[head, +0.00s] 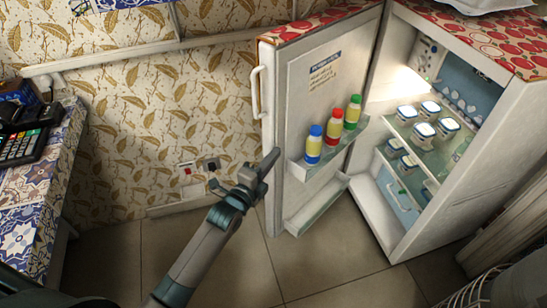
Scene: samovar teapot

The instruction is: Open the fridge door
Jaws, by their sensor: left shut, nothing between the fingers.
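The fridge (455,165) stands at the right with its door (318,105) swung wide open to the left. The inner side of the door faces me, and the lit inside shows. The white door handle (256,92) is on the door's left edge. My left gripper (272,160) is shut and empty. In the picture it overlaps the lower left edge of the door, below the handle; I cannot tell whether it touches. My right gripper is not in view.
Bottles with blue, red and green caps stand on the door shelf (330,145). Several white jars (424,134) are on the fridge shelves. A tiled counter (45,195) with a card terminal is at the left. The tiled floor (330,270) in front is clear. A wire basket (480,293) is at the bottom right.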

